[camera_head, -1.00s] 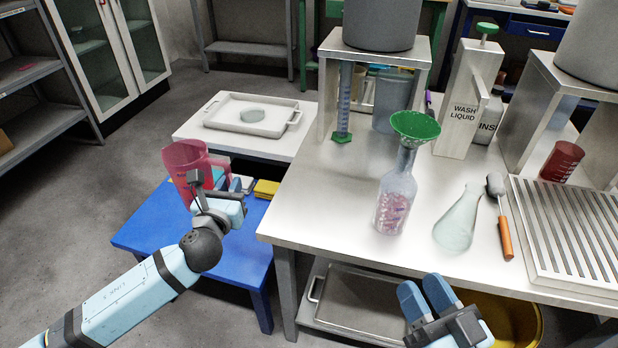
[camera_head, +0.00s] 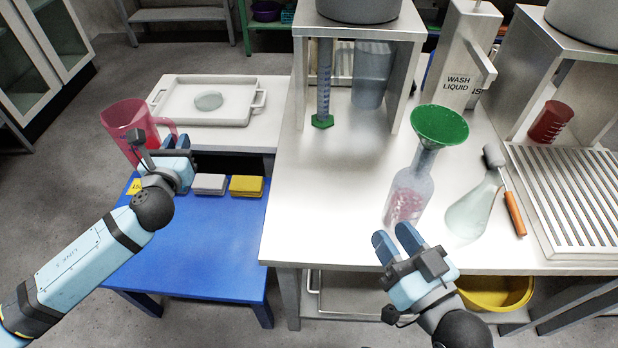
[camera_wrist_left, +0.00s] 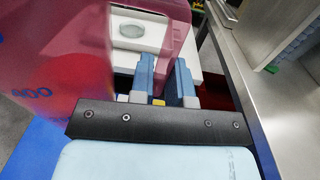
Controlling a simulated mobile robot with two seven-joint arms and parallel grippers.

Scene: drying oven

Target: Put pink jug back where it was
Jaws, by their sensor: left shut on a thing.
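The pink jug (camera_head: 125,122) is translucent, with its handle on the right side. My left gripper (camera_head: 180,152) is shut on its handle and holds it over the far left part of the blue table (camera_head: 200,240). In the left wrist view the jug (camera_wrist_left: 60,60) fills the upper left, with blue markings on its wall, and my left gripper (camera_wrist_left: 168,85) has the handle at its fingers. Whether the jug's base touches anything is hidden behind the arm. My right gripper (camera_head: 395,245) hangs empty at the front edge of the white table, its two blue fingers slightly apart.
Grey (camera_head: 209,184) and yellow (camera_head: 246,186) sponges lie on the blue table, whose front is clear. A white tray (camera_head: 175,115) with a round dish stands behind. A bottle (camera_head: 405,195) with a green funnel (camera_head: 440,126) and a flask (camera_head: 470,212) stand on the white table (camera_head: 320,215).

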